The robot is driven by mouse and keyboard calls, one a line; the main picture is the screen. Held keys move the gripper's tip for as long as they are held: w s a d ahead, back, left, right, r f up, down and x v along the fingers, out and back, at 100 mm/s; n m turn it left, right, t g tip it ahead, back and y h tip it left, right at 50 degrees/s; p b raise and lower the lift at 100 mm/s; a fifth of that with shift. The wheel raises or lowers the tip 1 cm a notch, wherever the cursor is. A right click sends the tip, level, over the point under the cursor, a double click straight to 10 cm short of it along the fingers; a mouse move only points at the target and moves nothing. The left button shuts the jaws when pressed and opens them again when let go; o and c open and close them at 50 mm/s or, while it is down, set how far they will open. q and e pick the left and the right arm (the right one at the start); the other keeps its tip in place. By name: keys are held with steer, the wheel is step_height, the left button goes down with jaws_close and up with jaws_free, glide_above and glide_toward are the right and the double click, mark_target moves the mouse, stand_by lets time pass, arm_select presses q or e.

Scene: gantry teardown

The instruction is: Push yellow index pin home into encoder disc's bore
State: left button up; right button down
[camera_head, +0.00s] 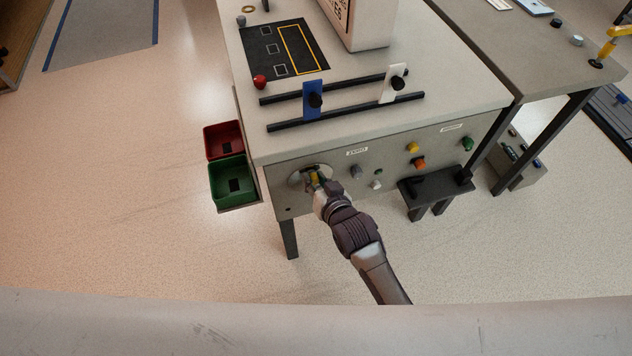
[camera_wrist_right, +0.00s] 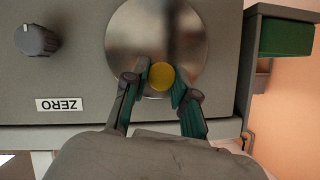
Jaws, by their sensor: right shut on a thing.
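The encoder disc (camera_head: 296,179) is a round metal plate on the front face of the bench, near its left end. It fills the upper middle of the right wrist view (camera_wrist_right: 130,35). The yellow index pin (camera_wrist_right: 161,76) shows its round end in front of the disc's lower part. My right gripper (camera_wrist_right: 160,83) is shut on the pin, one finger on each side. In the head view my right gripper (camera_head: 317,181) covers part of the disc. The bore is hidden, and I cannot tell how deep the pin sits. My left gripper is not in view.
A knob (camera_wrist_right: 37,40) and a ZERO label (camera_wrist_right: 62,104) are beside the disc. Coloured buttons and a black shelf (camera_head: 436,186) are further right on the panel. Red (camera_head: 223,139) and green (camera_head: 243,184) bins hang at the bench's left side. The floor at left is clear.

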steer(key=shift+w+a, duration=0.1)
steer(key=shift+w, duration=0.25)
steer(key=shift+w+r, duration=0.15)
steer(key=shift+r, duration=0.1)
stand_by(0.7)
steer(key=c, duration=0.9)
jaws_free()
steer(key=shift+o, duration=0.3)
steer(key=shift+w+a, duration=0.1)
steer(key=shift+w, duration=0.05)
steer(key=shift+f, duration=0.1)
